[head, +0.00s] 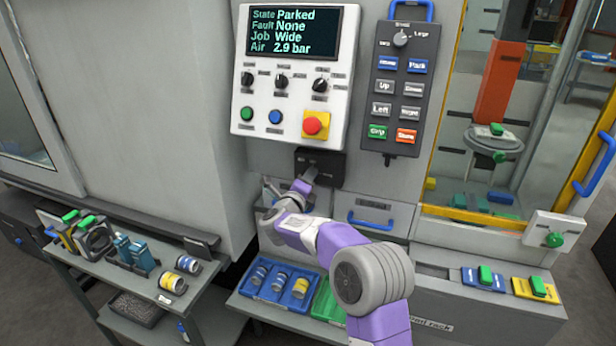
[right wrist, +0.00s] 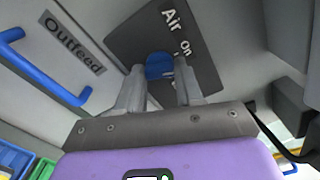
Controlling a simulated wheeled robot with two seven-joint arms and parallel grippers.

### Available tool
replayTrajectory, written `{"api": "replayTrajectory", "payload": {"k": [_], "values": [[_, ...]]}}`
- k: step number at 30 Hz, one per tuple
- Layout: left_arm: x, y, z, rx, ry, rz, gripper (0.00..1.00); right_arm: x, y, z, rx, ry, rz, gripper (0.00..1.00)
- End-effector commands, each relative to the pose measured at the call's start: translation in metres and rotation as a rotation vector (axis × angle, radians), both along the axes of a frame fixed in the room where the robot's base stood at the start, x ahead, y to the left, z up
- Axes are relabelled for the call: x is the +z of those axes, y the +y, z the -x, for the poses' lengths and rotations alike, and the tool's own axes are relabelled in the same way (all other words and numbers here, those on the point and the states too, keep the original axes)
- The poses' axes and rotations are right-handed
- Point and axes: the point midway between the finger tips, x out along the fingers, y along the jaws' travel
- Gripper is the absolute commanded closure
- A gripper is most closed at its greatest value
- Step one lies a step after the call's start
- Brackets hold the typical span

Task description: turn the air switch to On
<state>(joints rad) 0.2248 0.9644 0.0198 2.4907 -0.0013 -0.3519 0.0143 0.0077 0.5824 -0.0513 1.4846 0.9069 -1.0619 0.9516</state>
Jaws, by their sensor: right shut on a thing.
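The air switch is a blue knob (right wrist: 159,66) on a dark plate (right wrist: 203,50) lettered "Air" and "On" in the right wrist view. The same dark plate (head: 330,165) shows below the control panel in the head view, partly covered by my gripper. My right gripper (right wrist: 159,84) is shut on the blue knob, one finger on each side. In the head view my right gripper (head: 306,180) reaches up to the plate. The knob's exact angle is hard to tell. The display (head: 292,31) reads Parked, None, Wide and Air 2.9 bar. My left gripper is out of view.
A red stop button (head: 315,124) sits above the plate. A drawer with a blue handle (head: 371,222) is to the right, marked "Outfeed" (right wrist: 73,42) in the wrist view. A grey pendant (head: 401,90) hangs at upper right. A side table (head: 165,300) with parts stands left.

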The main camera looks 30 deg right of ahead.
Motion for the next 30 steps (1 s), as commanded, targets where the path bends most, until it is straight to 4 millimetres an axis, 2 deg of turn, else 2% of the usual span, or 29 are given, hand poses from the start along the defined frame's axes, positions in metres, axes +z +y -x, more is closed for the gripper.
{"api": "replayTrajectory", "payload": {"k": [6,15,30], "values": [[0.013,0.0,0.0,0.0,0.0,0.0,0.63,0.001,0.001,0.0,0.001,0.137,0.115,0.94],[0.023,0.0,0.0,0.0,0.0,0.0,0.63,0.001,0.001,0.0,0.001,0.26,0.221,0.94],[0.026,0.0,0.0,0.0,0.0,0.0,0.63,-0.001,0.0,0.0,0.001,0.31,0.264,0.94]]}}
